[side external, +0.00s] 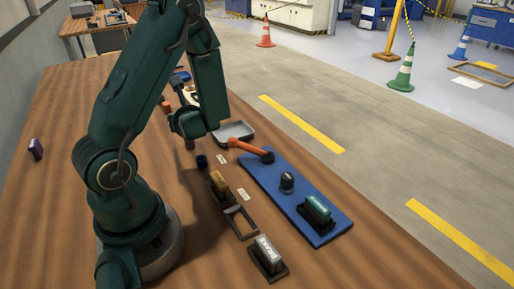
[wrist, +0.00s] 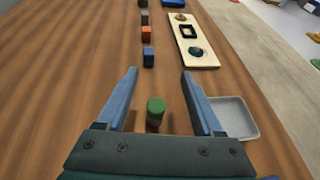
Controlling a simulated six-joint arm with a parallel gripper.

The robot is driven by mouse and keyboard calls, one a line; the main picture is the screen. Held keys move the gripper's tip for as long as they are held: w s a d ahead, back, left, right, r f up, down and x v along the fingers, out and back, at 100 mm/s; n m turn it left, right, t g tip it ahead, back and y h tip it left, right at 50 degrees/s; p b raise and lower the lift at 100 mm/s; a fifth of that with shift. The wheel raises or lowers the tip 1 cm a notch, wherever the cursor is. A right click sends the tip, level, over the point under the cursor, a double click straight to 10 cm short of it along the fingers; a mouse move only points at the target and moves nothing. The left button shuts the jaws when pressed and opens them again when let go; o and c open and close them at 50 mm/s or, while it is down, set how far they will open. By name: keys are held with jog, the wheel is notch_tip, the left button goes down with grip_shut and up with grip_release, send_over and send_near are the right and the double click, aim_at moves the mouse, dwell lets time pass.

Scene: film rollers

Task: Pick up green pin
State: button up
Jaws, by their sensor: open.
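The green pin (wrist: 155,107) is a short upright cylinder on the wooden table in the wrist view. It stands between the two blue fingers of my gripper (wrist: 158,74), nearer their bases than their tips in the picture. The fingers are wide apart, with gaps to the pin on both sides. Its lower part blends into a dark patch near the gripper body. In the side view my gripper (side external: 189,130) hangs low over the table, and I cannot make out the pin there.
A grey tray (wrist: 246,124) lies close right of the fingers. Blue (wrist: 148,57), orange (wrist: 146,34) and grey blocks form a row ahead, beside a cream board (wrist: 207,62). A blue panel (side external: 262,176) with an orange lever and stamp-like blocks lie nearer the side camera.

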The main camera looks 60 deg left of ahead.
jog(key=shift+f, duration=1.45)
jog(key=f, duration=0.1)
jog(key=a+f, duration=0.1)
jog(key=shift+w+a+f, duration=0.1)
jog(key=shift+a+f, duration=0.15)
jog(key=shift+f, duration=0.15)
jog(key=shift+w+a+f, duration=0.15)
jog(key=shift+a+f, duration=0.1)
jog(key=shift+a, duration=0.35)
grip_shut()
